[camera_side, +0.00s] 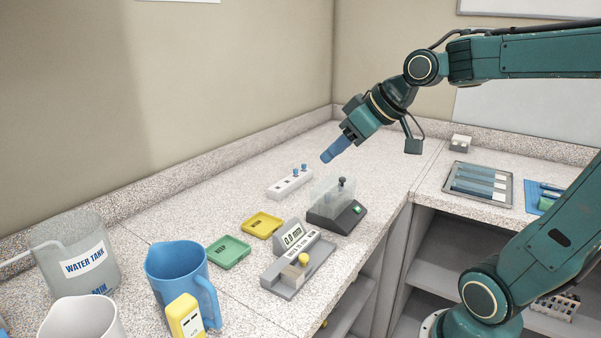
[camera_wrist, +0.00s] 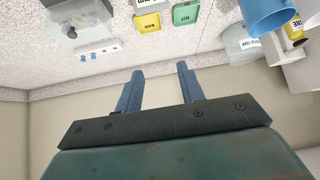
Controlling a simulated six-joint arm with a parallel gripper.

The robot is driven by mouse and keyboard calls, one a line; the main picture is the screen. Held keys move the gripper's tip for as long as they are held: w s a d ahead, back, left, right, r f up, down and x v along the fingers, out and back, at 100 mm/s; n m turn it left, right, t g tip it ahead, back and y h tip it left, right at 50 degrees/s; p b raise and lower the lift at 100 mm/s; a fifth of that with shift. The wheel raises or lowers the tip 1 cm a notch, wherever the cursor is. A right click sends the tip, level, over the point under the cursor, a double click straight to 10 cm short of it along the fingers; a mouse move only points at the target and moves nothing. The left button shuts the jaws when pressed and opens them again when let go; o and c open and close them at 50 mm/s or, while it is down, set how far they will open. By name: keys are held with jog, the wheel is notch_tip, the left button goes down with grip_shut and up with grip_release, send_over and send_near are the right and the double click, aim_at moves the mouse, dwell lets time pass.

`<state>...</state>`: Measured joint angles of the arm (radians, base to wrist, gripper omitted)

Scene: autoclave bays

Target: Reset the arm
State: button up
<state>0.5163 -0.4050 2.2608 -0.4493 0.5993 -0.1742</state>
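My gripper (camera_side: 327,157) hangs in the air above the back of the counter, pointing down and to the left in the side view. Its two blue fingers overlap there. In the wrist view my gripper (camera_wrist: 160,69) shows its fingers apart with nothing between them, so it is open and empty. The wrist view looks upside down, with the wall below and the counter above. My arm is raised and bent, reaching in from the right.
Below my gripper stand a white rack (camera_side: 290,184) with blue-topped pieces and a clear-lidded device (camera_side: 338,207). Yellow (camera_side: 262,225) and green (camera_side: 228,252) trays, a blue jug (camera_side: 177,277) and a water tank (camera_side: 75,252) stand farther left. A grey tray (camera_side: 480,183) lies right.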

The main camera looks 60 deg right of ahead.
jog(key=s+a+f+g, duration=0.1)
jog(key=s+a+f, duration=0.1)
jog(key=s, duration=0.4)
jog(key=s+a+f+g, duration=0.1)
jog(key=s+a+f, duration=0.2)
jog(key=s, duration=0.3)
jog(key=shift+s+a+f+m+g, duration=0.3)
jog(key=shift+s+a, duration=0.1)
jog(key=shift+a, duration=0.15)
